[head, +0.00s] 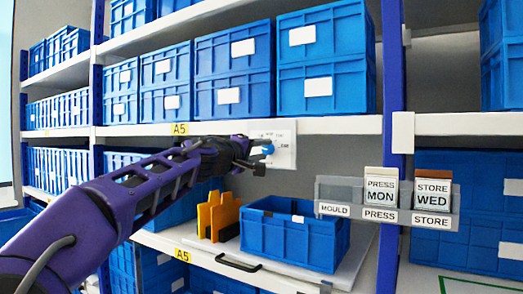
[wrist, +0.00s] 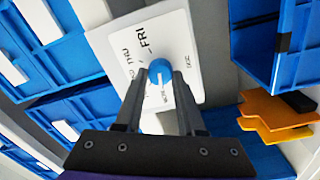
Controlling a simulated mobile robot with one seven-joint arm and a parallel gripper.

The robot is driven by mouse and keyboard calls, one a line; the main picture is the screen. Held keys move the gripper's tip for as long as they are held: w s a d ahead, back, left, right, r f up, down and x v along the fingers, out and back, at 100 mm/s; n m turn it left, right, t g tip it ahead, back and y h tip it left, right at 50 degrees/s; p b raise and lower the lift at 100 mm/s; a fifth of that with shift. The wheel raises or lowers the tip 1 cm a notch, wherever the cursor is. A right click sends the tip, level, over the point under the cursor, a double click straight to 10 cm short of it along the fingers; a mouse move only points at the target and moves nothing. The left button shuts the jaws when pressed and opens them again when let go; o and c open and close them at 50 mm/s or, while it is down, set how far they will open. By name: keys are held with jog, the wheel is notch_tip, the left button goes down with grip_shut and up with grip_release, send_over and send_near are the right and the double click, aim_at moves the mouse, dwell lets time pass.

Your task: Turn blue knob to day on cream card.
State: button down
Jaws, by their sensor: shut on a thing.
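The blue knob (head: 267,149) is on a white dial plate (head: 285,155) fixed at the shelf edge. In the wrist view, my gripper (wrist: 160,80) is shut on the blue knob (wrist: 159,66), one finger on each side. A white line on the knob runs roughly up and down in that picture; which end is the pointer I cannot tell. The plate (wrist: 185,35) reads FRI and THU at upper left; other marks are too small or hidden by the fingers. The cream-topped card (head: 381,187) reads PRESS MON. A brown-topped card (head: 433,192) beside it reads STORE WED.
The cards stand in a grey holder (head: 337,190) labelled MOULD, PRESS and STORE; its MOULD slot looks empty. Below the plate are an open blue bin (head: 290,245) and yellow-orange parts (head: 217,215). Blue bins (head: 325,62) fill the shelf above.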

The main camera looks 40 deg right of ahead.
jog(key=shift+n, duration=0.3)
jog(key=c, duration=0.5)
grip_release()
jog(key=v, duration=1.7)
jog(key=shift+s+a, duration=0.1)
jog(key=shift+a, duration=0.1)
